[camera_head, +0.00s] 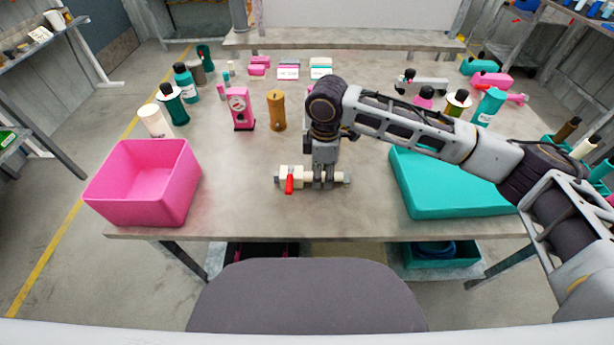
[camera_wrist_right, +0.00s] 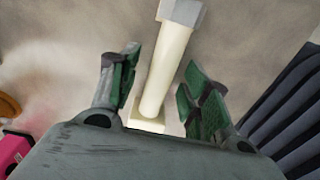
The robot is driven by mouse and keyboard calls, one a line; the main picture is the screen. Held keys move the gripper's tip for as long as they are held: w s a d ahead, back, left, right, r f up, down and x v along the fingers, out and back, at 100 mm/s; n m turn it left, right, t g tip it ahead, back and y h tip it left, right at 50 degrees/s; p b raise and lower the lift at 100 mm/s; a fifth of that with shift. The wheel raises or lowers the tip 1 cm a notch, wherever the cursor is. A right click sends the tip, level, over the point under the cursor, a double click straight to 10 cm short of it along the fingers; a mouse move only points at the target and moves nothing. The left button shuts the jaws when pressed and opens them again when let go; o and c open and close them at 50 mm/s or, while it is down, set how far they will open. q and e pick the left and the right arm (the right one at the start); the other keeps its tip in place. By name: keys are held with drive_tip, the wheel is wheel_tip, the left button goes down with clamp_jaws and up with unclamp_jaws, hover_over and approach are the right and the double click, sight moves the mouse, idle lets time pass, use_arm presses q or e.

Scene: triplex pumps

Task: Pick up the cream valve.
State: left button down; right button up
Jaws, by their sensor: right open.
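The cream valve (camera_head: 297,177) lies on the table near its front middle. It is a cream body with grey ends and a red handle at its left part. My right gripper (camera_head: 323,183) is pointed down over the right part of the valve. In the right wrist view, the cream pipe of the valve (camera_wrist_right: 166,62) runs between the two green-padded fingers of the open right gripper (camera_wrist_right: 158,88), with gaps on both sides. The red handle is out of sight there. My left gripper is not in view.
A pink bin (camera_head: 140,185) stands at the left front of the table (camera_head: 240,210). A teal tray or lid (camera_head: 450,190) lies at the right, beneath my right arm. Bottles, a pink device (camera_head: 240,108) and a brown cylinder (camera_head: 277,110) stand behind. The table left of the valve is clear.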

drive_tip(key=shift+f, duration=0.1)
idle(0.4)
clamp_jaws()
